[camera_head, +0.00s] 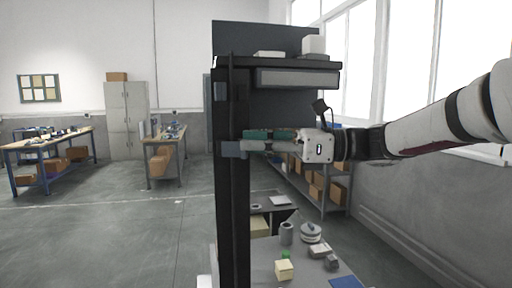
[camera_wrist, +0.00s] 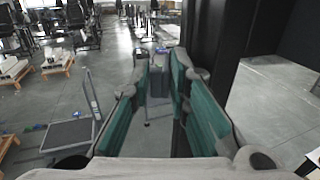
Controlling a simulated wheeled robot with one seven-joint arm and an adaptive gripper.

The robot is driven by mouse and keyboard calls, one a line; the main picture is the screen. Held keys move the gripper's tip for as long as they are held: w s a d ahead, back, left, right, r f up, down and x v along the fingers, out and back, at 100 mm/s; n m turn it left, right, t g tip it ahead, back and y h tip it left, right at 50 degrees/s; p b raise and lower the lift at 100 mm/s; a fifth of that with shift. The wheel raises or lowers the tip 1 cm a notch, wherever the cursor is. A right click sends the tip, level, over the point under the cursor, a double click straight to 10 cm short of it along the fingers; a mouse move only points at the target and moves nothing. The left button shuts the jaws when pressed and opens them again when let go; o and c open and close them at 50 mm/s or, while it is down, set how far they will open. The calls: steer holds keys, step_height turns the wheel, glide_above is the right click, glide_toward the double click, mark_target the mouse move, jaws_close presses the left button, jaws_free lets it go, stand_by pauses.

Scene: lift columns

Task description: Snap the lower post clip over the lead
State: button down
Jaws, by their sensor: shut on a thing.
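A black upright post (camera_head: 241,215) stands in front of me; it is also at the right in the wrist view (camera_wrist: 213,60). A thin dark line that looks like the lead (camera_head: 230,78) runs along the post's left side near the top. My gripper (camera_head: 248,142) reaches in from the right at the post, with teal pads on its fingers. It is shut on a small grey-blue post clip (camera_head: 231,149). In the wrist view the clip (camera_wrist: 158,84) sits between the fingertips, left of the post. I cannot tell whether the clip touches the post or encloses the lead.
A desk surface (camera_head: 305,277) below holds a yellow block (camera_head: 284,270), a grey cup (camera_head: 287,233) and several small items. A dark shelf with a drawer (camera_head: 297,79) overhangs the gripper. Shelving with boxes (camera_head: 338,188) stands behind at right. Open floor (camera_head: 110,230) lies at left.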

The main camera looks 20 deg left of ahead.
steer(key=shift+w+n+g, duration=0.35)
steer(key=shift+n+g, duration=0.15)
steer(key=shift+g, duration=0.2)
steer(key=c, duration=1.7)
jaws_free()
steer(key=shift+o, duration=0.2)
steer(key=v, duration=0.7)
steer(key=shift+d, duration=0.4)
steer(key=shift+w+r, duration=0.1)
steer(key=shift+w, duration=0.05)
